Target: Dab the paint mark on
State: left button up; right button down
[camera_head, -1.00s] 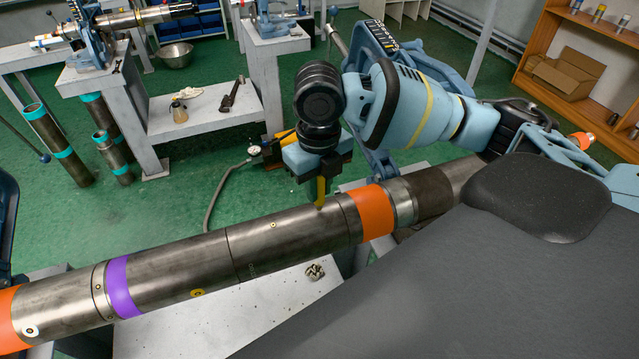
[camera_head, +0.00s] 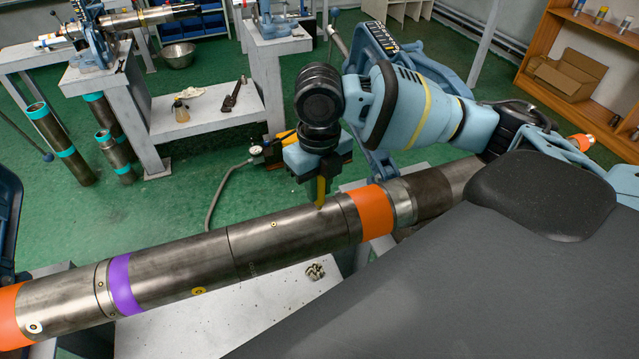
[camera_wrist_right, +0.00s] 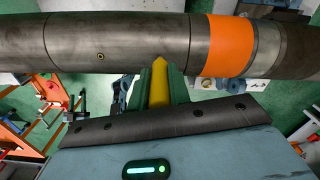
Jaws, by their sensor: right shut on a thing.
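A long steel pipe (camera_head: 180,266) lies across the head view, with orange bands and a purple band (camera_head: 122,285). My right gripper (camera_head: 320,180) is above the pipe, just left of the right orange band (camera_head: 371,212). It is shut on a yellow paint marker (camera_wrist_right: 159,84), which points at the pipe. The marker's tip meets the pipe's outline in both views; I cannot tell whether it touches. No fresh paint dab shows at the tip. Small brass-coloured round fittings (camera_head: 273,224) sit on the pipe. My left gripper is not in view.
A pale bench (camera_head: 220,318) under the pipe holds a small crumpled piece (camera_head: 315,272). Behind are a grey table (camera_head: 205,108) with a bottle and a wrench, and standing pipes (camera_head: 58,143). Open green floor lies between. A wooden shelf (camera_head: 530,75) stands at right.

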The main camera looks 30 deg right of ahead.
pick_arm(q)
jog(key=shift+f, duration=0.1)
pick_arm(e)
jog(key=shift+f, duration=0.4)
dwell(0.7)
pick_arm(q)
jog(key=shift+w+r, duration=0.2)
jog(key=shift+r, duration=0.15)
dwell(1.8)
pick_arm(e)
jog(key=shift+r+p, duration=0.8)
jog(key=shift+r, duration=1.65)
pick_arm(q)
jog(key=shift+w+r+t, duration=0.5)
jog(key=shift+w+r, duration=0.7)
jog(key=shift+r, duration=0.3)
pick_arm(e)
jog(key=shift+r, duration=1.05)
